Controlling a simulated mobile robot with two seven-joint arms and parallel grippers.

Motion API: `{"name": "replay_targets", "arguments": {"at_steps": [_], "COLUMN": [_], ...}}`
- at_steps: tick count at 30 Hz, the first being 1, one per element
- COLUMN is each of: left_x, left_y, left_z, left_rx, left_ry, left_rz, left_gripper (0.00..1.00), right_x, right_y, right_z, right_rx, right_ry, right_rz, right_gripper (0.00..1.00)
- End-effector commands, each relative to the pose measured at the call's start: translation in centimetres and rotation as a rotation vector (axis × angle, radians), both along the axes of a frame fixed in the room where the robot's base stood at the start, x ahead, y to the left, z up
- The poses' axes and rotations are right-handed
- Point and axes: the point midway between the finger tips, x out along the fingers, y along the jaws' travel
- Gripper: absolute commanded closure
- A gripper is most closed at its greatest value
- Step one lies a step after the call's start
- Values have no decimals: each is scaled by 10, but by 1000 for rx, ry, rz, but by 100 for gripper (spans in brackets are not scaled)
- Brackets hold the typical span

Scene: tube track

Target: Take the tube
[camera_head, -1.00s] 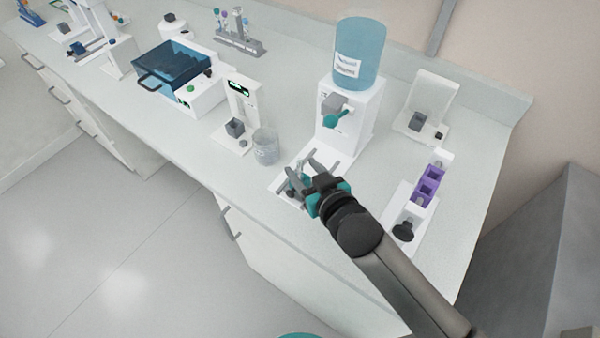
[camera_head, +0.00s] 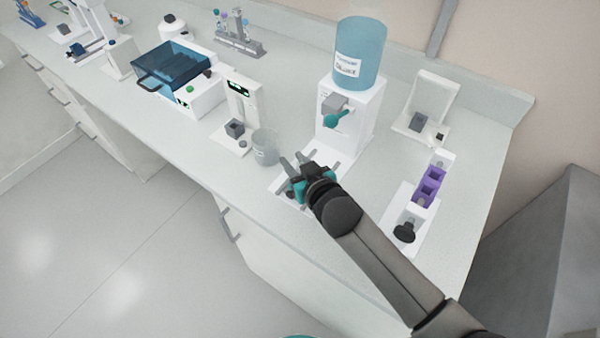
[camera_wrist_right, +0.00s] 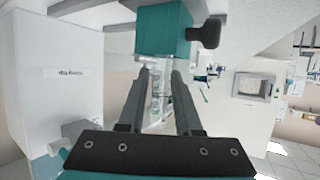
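My right gripper (camera_head: 291,159) is over the front of the bench, beside the white dispenser. In the right wrist view its two dark fingers (camera_wrist_right: 160,76) stand on either side of a clear tube-like piece (camera_wrist_right: 160,95). They look open; I cannot tell whether either finger touches it. This piece sits against a teal block (camera_wrist_right: 163,32) with a black knob (camera_wrist_right: 206,33). In the head view my gripper largely hides the piece and block. My left gripper is not in view.
The white dispenser (camera_head: 349,110) with a blue bottle (camera_head: 361,50) stands behind my right gripper. A clear beaker (camera_head: 265,150) is close to its left. A purple-block stand (camera_head: 429,187) is at right. A tube rack (camera_head: 240,42) stands at the back.

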Motion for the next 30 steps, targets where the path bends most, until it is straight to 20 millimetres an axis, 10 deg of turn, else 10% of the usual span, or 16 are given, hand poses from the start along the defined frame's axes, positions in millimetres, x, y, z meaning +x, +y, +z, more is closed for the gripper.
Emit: {"name": "replay_targets", "arguments": {"at_steps": [8, 21, 30], "left_x": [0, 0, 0], "left_y": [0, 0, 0], "left_z": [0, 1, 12], "left_rx": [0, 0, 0], "left_ry": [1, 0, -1], "left_rz": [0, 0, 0], "left_gripper": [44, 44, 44], "right_x": [0, 0, 1], "right_y": [0, 0, 0], "right_z": [0, 4, 41], "right_rx": [0, 0, 0], "right_ry": [0, -1, -4], "right_rz": [0, 0, -1], "right_gripper": [100, 100, 100]}}
